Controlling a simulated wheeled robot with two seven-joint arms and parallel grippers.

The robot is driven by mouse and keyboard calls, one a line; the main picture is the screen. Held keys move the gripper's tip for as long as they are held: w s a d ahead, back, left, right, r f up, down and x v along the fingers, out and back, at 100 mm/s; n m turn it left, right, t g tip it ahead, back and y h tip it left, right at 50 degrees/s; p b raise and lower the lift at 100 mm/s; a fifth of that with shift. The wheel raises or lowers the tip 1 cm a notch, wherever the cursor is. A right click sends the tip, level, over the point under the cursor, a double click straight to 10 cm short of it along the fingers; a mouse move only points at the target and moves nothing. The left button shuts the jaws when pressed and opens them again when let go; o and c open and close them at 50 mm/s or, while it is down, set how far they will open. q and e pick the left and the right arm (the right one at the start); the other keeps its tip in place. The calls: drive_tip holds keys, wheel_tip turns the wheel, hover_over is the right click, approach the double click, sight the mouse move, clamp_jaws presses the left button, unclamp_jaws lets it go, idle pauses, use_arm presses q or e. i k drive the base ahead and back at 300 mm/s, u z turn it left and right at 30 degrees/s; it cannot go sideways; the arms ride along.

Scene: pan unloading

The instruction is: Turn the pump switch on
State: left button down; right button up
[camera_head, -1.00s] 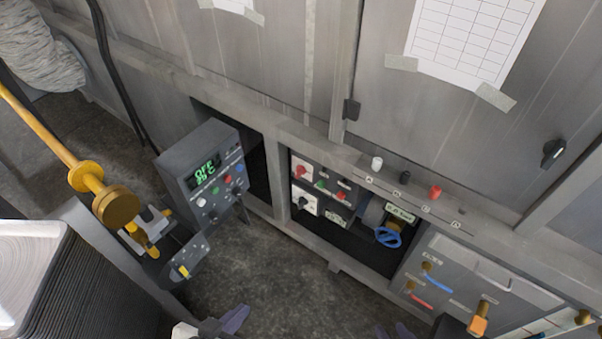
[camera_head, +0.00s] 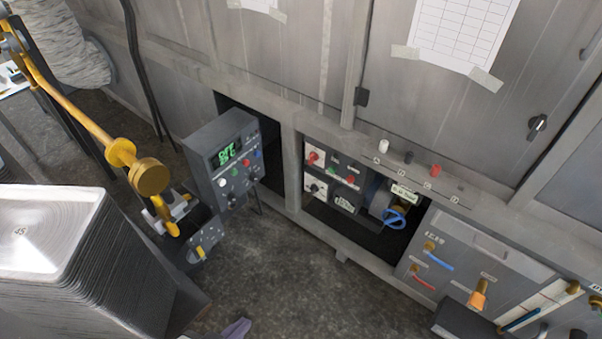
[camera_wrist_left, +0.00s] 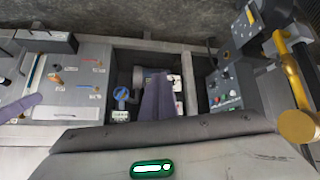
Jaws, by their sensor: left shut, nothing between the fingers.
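A recessed bay holds a dark switch panel (camera_head: 334,171) with a red rotary knob (camera_head: 313,157) above a black knob (camera_head: 315,188) on white plates. Labels are too small to tell which is the pump switch. A grey pump-like unit (camera_head: 380,200) with a blue handwheel (camera_head: 395,218) stands right of the panel. My left gripper (camera_head: 236,329) shows only its purple fingertips at the bottom edge, apart from the panel. In the left wrist view its shut, empty fingers (camera_wrist_left: 157,95) cover part of the bay. A purple tip, apparently of my right gripper (camera_wrist_left: 18,106), shows at the left there.
A grey control box (camera_head: 222,155) with a green display stands left of the bay. A yellow pipe (camera_head: 85,110) and a stack of trays (camera_head: 50,225) are at left. A valve panel (camera_head: 455,265) is at right. Floor in front of the bay is clear.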

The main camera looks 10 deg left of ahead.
sight(314, 157)
drive_tip(key=u, duration=0.05)
drive_tip(key=i, duration=0.4)
drive_tip(key=u, duration=1.25)
